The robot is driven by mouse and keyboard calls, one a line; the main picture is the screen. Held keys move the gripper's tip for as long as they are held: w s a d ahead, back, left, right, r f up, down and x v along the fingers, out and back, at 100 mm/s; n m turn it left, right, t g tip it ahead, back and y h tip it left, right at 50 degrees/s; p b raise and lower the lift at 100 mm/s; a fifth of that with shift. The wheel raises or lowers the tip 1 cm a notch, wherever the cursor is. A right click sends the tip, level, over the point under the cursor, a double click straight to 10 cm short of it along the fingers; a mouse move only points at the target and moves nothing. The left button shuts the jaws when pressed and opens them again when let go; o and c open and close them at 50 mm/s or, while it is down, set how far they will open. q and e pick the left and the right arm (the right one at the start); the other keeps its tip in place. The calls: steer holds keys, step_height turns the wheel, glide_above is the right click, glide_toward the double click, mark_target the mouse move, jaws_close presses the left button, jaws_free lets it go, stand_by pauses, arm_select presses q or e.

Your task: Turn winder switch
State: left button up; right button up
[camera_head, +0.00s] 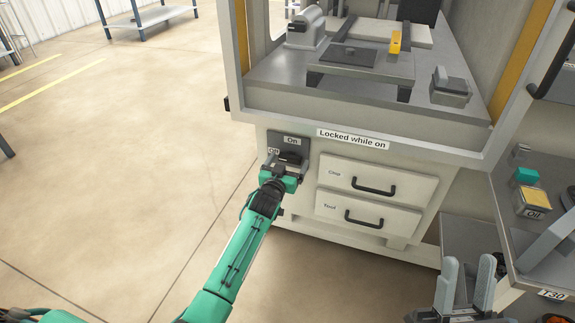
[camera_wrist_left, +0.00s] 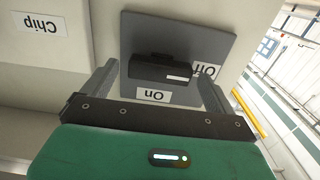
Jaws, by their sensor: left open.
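The winder switch is a black bar-shaped knob (camera_wrist_left: 160,68) on a dark grey plate (camera_head: 286,140), low on the machine's front left. The plate carries an "On" label and an "Off" label (camera_wrist_left: 205,70). In the left wrist view the knob lies roughly level, its white mark at the end beside "Off". My left gripper (camera_head: 287,163) is open at the plate, its fingers (camera_wrist_left: 153,88) either side of the knob's ends with gaps visible. Finger contact with the plate cannot be told. My right gripper (camera_head: 466,280) is open and empty at lower right, away from the switch.
The machine bed (camera_head: 285,72) is above. A cluttered grey bench (camera_head: 510,190) stands right.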

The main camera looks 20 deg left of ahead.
arm_select(q)
steer(key=c, duration=1)
